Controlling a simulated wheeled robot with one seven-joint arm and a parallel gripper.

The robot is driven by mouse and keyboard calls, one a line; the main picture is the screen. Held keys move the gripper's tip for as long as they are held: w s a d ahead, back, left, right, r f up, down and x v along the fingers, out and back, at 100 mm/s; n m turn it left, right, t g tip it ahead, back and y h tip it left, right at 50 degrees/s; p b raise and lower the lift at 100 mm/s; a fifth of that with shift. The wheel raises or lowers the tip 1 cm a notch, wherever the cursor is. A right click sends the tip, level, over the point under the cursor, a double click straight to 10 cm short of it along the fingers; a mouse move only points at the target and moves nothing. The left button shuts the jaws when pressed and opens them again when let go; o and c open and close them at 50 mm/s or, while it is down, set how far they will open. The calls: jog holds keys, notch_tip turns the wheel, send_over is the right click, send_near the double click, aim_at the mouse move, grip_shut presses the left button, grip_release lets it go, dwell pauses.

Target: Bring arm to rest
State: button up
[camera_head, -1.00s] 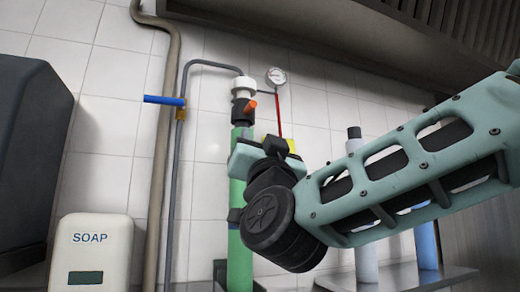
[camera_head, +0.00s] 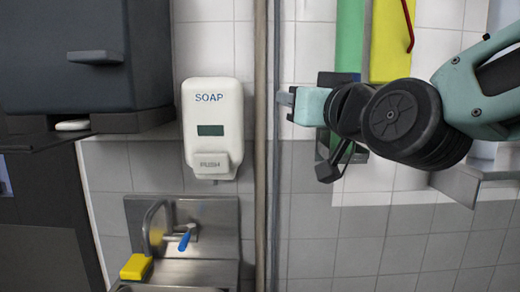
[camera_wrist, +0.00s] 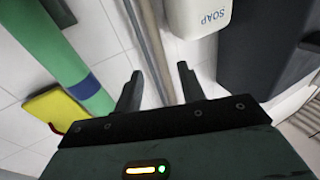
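My arm reaches in from the right in the head view, its teal link and black wrist joint in front of the tiled wall. My gripper (camera_head: 287,103) points left, close to the grey pipe in the picture. In the wrist view its two dark fingers (camera_wrist: 158,86) stand apart with nothing between them. The gripper is empty. The pipe and white tiles lie beyond the fingers.
A white soap dispenser (camera_head: 211,128) hangs left of the pipe (camera_head: 260,150). Below it is a metal sink (camera_head: 205,245) with a yellow sponge (camera_head: 136,267). A green cylinder (camera_wrist: 55,50) and a yellow object (camera_wrist: 57,107) stand near the gripper. A metal shelf (camera_head: 480,180) is at right.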

jog(key=s+a+f+n+g, duration=0.1)
jog(key=s+f+g, duration=0.3)
jog(key=f, duration=0.3)
jog(key=s+f+n+g+h, duration=0.1)
jog(key=s+f+g, duration=0.2)
jog(key=f, duration=0.5)
jog(key=s+a+f+n+g, duration=0.1)
jog(key=s+f+g, duration=0.3)
jog(key=f, duration=0.3)
jog(key=s+d+f+g+h, duration=0.5)
jog(key=s+d+f, duration=0.4)
jog(key=s, duration=0.4)
jog(key=shift+s+f+n+g, duration=0.15)
jog(key=shift+f+n+g, duration=0.15)
jog(key=shift+g, duration=0.6)
jog(key=shift+r, duration=0.1)
